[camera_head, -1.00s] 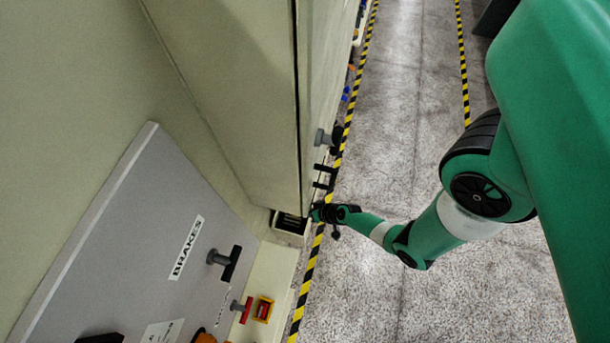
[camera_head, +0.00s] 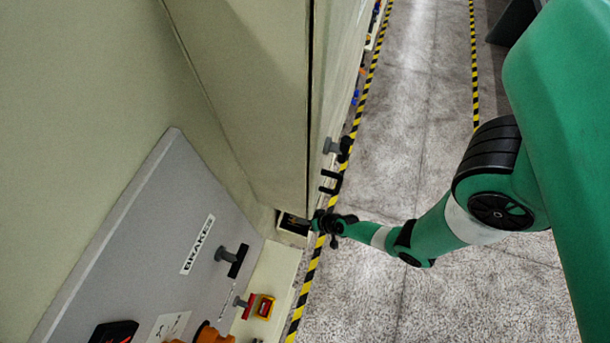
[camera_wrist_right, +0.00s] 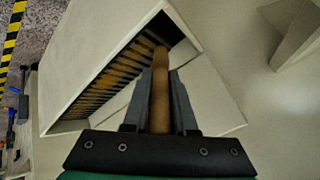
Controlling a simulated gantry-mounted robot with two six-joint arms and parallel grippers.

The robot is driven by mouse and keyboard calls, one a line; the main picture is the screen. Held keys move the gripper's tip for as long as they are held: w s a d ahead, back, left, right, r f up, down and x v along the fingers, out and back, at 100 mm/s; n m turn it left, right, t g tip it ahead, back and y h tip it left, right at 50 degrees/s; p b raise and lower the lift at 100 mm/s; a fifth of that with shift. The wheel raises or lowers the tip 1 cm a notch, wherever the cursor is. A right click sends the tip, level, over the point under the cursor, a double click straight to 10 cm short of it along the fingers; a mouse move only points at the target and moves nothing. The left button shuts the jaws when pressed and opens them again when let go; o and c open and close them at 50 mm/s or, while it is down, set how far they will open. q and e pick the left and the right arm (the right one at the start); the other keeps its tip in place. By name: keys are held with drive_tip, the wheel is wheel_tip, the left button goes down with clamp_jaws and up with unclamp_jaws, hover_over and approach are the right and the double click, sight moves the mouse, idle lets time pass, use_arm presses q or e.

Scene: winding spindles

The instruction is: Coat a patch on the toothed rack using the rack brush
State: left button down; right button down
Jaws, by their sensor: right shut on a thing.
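My right gripper (camera_head: 316,222) is at the right edge of a small box opening in the machine's side. In the right wrist view my right gripper (camera_wrist_right: 160,98) is shut on a brown wooden handle (camera_wrist_right: 160,95), the rack brush's handle. The handle points into the box, and the brush's far end is not clearly seen against the dark interior. The toothed rack (camera_wrist_right: 118,78) lies inside the box as a dark row of teeth with amber-brown patches between them. Whether the brush touches the rack cannot be told. My left gripper is not in view.
The pale box rim (camera_wrist_right: 206,72) surrounds the rack closely. A black pull handle (camera_head: 331,182) sits above the opening. Open floor (camera_head: 400,130) lies right.

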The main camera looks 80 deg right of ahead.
drive_tip(key=shift+s+d+f+b, duration=0.15)
drive_tip(key=shift+d+b, duration=0.25)
drive_tip(key=shift+d, duration=0.1)
drive_tip(key=shift+s+d+f+b, duration=0.1)
drive_tip(key=shift+d+f+b, duration=0.05)
drive_tip(key=shift+d+b, duration=0.3)
drive_tip(key=shift+d, duration=0.3)
drive_tip(key=shift+d+r, duration=0.1)
drive_tip(key=shift+r, duration=0.1)
drive_tip(key=shift+s+d+f+b, duration=0.1)
drive_tip(key=shift+s+d+b, duration=0.05)
drive_tip(key=shift+d+b, duration=0.35)
drive_tip(key=shift+s+d+b, duration=0.2)
drive_tip(key=shift+d+b, duration=0.25)
drive_tip(key=shift+d, duration=0.4)
drive_tip(key=shift+d+r, duration=0.25)
drive_tip(key=shift+d, duration=0.1)
drive_tip(key=shift+s+d+f+b, duration=0.1)
drive_tip(key=shift+d+b, duration=0.25)
drive_tip(key=shift+d, duration=0.15)
drive_tip(key=shift+s+d+f+b, duration=0.1)
drive_tip(key=shift+d+b, duration=0.2)
drive_tip(key=shift+d, duration=0.15)
drive_tip(key=shift+s+d+r, duration=0.15)
drive_tip(key=shift+d, duration=0.55)
